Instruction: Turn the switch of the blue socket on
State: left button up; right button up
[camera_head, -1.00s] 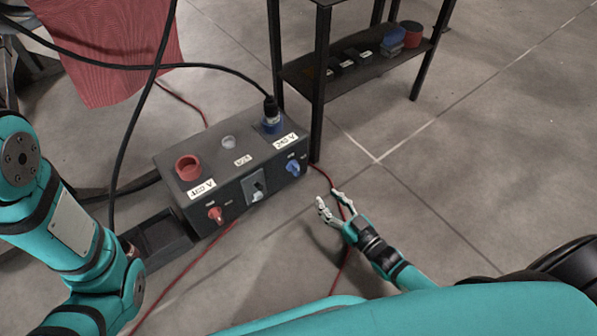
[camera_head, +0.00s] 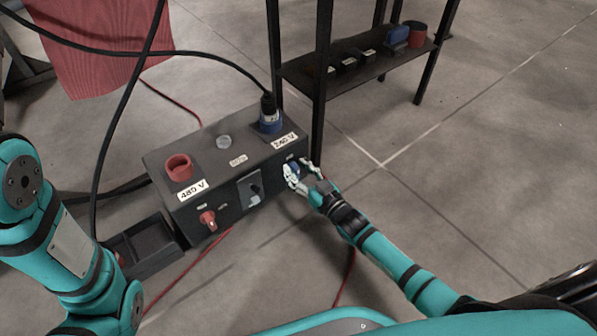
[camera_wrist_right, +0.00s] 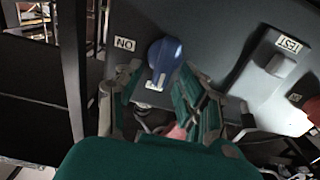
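The dark power box (camera_head: 215,205) stands on the floor. Its blue socket (camera_head: 270,125) at the top right has a black cable plugged in, by a "240 V" label. The blue switch (camera_wrist_right: 163,58) is on the front face, and in the right wrist view its knob is beside an "ON" label. My right gripper (camera_head: 302,174) is at the blue switch, partly covering it in the head view. In the wrist view my right gripper (camera_wrist_right: 155,100) is open, its fingers apart with the knob just beyond the gap; contact is unclear. My left gripper is out of view.
The box also has a red socket (camera_head: 179,168), a red switch (camera_head: 208,220) and a grey test switch (camera_head: 250,189). A black shelf (camera_head: 365,66) stands close behind its right end. Black cables hang at the left. The floor at right is clear.

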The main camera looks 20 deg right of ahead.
grip_shut()
